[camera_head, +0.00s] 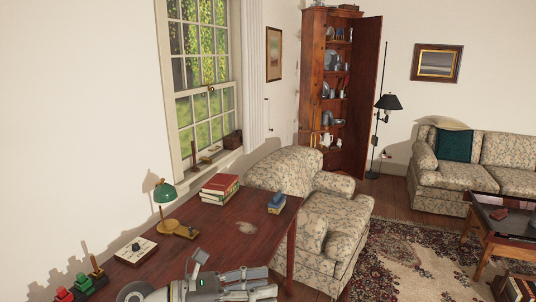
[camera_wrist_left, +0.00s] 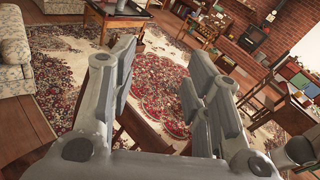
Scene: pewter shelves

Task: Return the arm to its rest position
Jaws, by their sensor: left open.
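My left gripper (camera_head: 262,284) shows at the bottom of the head view, in front of the near edge of the dark wooden desk (camera_head: 235,240). It holds nothing that I can see. My right gripper is in neither view.
A floral armchair (camera_head: 325,215) stands close beyond the desk. An open cabinet (camera_head: 330,85) stands behind. The rug (camera_head: 405,255) has open floor.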

